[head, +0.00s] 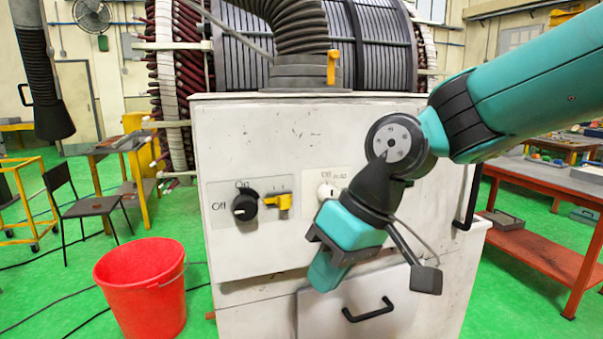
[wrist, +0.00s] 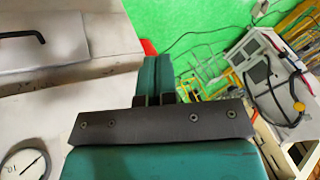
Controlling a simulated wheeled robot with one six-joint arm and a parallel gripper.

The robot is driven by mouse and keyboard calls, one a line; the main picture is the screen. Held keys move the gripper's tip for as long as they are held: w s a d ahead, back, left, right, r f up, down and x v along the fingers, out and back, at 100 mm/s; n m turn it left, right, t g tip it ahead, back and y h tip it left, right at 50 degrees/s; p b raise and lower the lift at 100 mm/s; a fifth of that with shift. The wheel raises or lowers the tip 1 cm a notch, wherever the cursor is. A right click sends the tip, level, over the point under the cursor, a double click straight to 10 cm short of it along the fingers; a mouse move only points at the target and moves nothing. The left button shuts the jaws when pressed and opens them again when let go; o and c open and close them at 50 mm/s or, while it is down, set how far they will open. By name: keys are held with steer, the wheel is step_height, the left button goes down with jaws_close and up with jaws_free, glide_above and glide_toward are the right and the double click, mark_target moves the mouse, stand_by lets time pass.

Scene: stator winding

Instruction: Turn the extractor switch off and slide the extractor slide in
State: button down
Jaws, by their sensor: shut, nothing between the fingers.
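The black rotary knob (head: 245,207), with "On" above it and "Off" to its left, is on the front of the white cabinet in the head view. I cannot tell surely which label it points at. A yellow lever (head: 278,201) sits just right of the knob. A yellow upright tab (head: 333,66), likely the slide's handle, stands at the collar (head: 295,73) under the black ribbed hose. My gripper (head: 322,278) is in front of the cabinet, right of and below the knob, pointing down. In the wrist view its fingers (wrist: 155,75) are together and empty.
The white cabinet (head: 230,135) has a second panel with a white knob (head: 326,192), partly hidden by my arm. A door with a black handle (head: 368,310) is below. A red bucket (head: 145,290) stands at the cabinet's left. A red-framed bench (head: 525,245) is at right.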

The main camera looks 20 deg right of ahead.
steer(key=w+d+r+m+t+p, duration=0.2)
steer(key=w+d+r+p, duration=0.25)
steer(key=w+r, duration=0.5)
steer(key=m+t+p, duration=0.1)
steer(key=m+p, duration=0.1)
glide_toward(288, 197)
steer(key=d, duration=0.3)
steer(key=shift+s+d+r+y+b, duration=0.15)
steer(key=shift+s+r+y+b, duration=0.1)
steer(key=shift+r+y+b, duration=0.1)
steer(key=shift+f, duration=0.1)
steer(key=p+x, duration=0.3)
steer(key=x, duration=0.7)
steer(key=shift+a+b, duration=0.3)
steer(key=shift+a, duration=0.8)
